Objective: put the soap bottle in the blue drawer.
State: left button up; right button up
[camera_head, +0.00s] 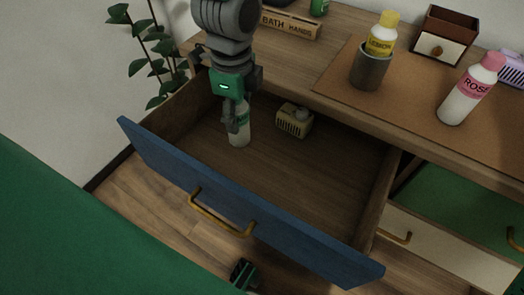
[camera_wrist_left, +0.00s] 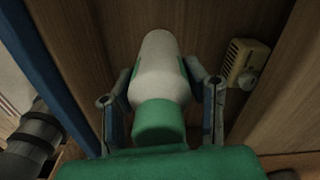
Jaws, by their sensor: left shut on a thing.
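The blue-fronted drawer (camera_head: 290,240) is pulled open in the head view, with a gold handle on its front. My left gripper (camera_head: 235,120) reaches down into it and is shut on a white bottle (camera_head: 240,135) with a green label. In the left wrist view the bottle (camera_wrist_left: 157,65) shows its green cap (camera_wrist_left: 158,122) between the two fingers (camera_wrist_left: 162,95). The bottle is inside the drawer's walls; whether its base touches the drawer floor I cannot tell. My right gripper (camera_head: 243,272) shows in part at the bottom of the head view; its jaw state is unclear.
A small yellow slotted box (camera_head: 294,121) stands in the drawer; the drawer's front right floor is clear. On the counter are a lemon bottle (camera_head: 382,35) in a cup (camera_head: 370,68), a pink-capped rose bottle (camera_head: 470,92), a wooden box (camera_head: 444,35) and a bath-hands block (camera_head: 290,23).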

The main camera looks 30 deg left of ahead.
aim_at(243, 132)
pick_arm(q)
jog(key=f, duration=0.1)
jog(key=f+b, duration=0.1)
jog(key=f, duration=0.1)
jog(key=d+f, duration=0.1)
jog(key=f, duration=0.2)
jog(key=f+b, duration=0.1)
jog(key=f, duration=0.1)
jog(key=shift+a+f+b, duration=0.1)
jog(key=shift+a+b, duration=0.2)
jog(key=shift+a, duration=0.05)
jog(key=shift+a+f, duration=0.1)
jog(key=shift+f, duration=0.15)
grip_shut()
jog(key=shift+r, duration=0.1)
jog(key=o, duration=1.3)
grip_release()
jog(key=shift+d, duration=0.25)
